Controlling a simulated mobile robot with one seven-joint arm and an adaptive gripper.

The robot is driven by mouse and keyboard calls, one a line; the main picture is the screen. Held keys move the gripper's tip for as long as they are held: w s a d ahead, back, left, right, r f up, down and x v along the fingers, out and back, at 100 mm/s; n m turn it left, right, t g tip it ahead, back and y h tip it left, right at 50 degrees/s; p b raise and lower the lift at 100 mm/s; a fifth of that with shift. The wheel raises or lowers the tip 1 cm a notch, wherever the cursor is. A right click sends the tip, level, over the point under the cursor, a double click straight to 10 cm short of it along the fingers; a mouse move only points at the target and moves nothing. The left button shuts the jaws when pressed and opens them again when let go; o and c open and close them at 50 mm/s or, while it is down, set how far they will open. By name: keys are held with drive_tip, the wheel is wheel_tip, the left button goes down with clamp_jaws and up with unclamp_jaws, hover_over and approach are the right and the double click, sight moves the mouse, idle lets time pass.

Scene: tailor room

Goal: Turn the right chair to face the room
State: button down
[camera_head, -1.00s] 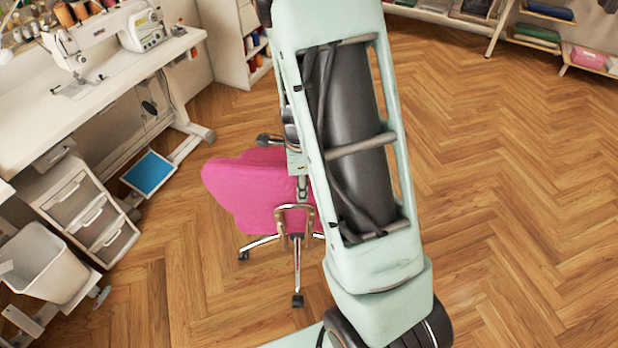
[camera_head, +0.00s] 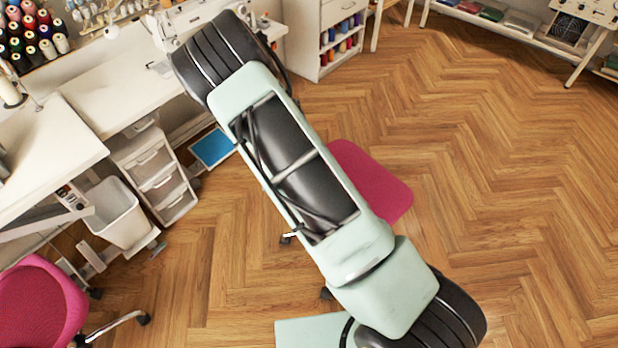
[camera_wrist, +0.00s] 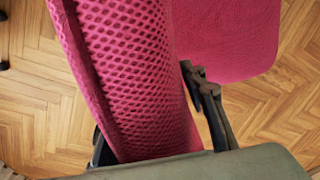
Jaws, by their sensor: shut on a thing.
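The right chair is pink. In the head view its flat pink seat (camera_head: 377,183) shows to the right of my arm, with small parts of its base to the left of the arm; my arm hides the rest. In the wrist view the mesh backrest (camera_wrist: 135,75) stands close to the camera, with the seat (camera_wrist: 228,38) beyond it at the upper right. My gripper (camera_wrist: 206,88) shows a dark finger against the backrest's right side; the other finger is mostly hidden. It is shut on the backrest. The head view does not show the gripper.
Another pink chair (camera_head: 38,305) stands at the lower left. A shelf unit (camera_head: 318,40) stands behind. The wooden floor (camera_head: 510,180) to the right is clear.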

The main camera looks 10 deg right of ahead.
drive_tip(key=shift+w+a, duration=0.35)
drive_tip(key=shift+w, duration=0.2)
drive_tip(key=c, duration=1.2)
unclamp_jaws()
drive_tip(key=shift+m, duration=0.3)
drive_tip(key=r, duration=0.4)
drive_tip(key=a+r, duration=0.1)
drive_tip(key=r, duration=0.3)
drive_tip(key=s+r, duration=0.1)
drive_tip(key=r, duration=0.3)
drive_tip(key=shift+a, duration=0.15)
